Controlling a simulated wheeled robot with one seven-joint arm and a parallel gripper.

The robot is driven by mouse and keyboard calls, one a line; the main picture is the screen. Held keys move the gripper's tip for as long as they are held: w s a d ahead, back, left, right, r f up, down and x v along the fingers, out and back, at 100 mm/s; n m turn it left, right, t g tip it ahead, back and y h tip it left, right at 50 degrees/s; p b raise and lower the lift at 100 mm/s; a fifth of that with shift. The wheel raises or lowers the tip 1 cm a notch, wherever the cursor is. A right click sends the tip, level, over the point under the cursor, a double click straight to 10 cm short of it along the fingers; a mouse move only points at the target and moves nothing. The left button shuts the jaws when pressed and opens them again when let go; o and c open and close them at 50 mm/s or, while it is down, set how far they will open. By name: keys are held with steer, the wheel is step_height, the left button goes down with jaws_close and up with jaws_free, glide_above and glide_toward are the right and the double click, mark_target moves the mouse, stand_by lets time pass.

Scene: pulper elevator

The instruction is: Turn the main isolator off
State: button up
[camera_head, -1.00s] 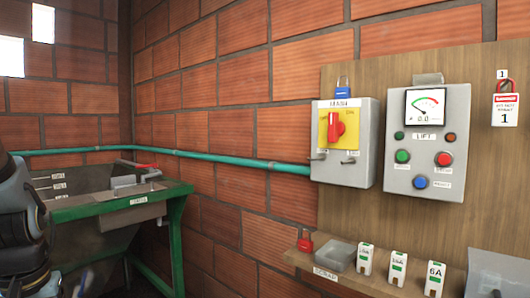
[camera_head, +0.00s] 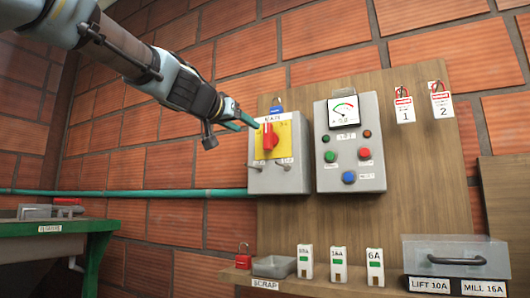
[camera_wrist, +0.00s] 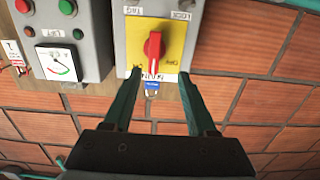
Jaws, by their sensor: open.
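The main isolator is a grey box (camera_head: 298,172) with a yellow plate and a red rotary handle (camera_head: 270,137), mounted on the wooden board. In the wrist view, which is upside down, the red handle (camera_wrist: 153,46) stands along the vertical of the plate, between my two fingers. My gripper (camera_head: 240,121) is at the upper left of the isolator in the head view.
The lift panel (camera_head: 349,143) with a gauge and coloured buttons is right of the isolator. A shelf below holds a red padlock (camera_head: 243,256), a scrap tray (camera_head: 273,267) and several white breakers (camera_head: 337,264). A green pipe (camera_head: 150,192) runs left.

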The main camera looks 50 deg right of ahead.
mark_target(266, 133)
steer(key=p+x, duration=0.1)
steer(key=x, duration=0.2)
steer(key=p+x, duration=0.2)
steer(key=x, duration=0.2)
steer(key=s+r+p+x, duration=0.1)
steer(key=x, duration=0.3)
steer(key=shift+s+d, duration=0.1)
jaws_close()
stand_by(0.4)
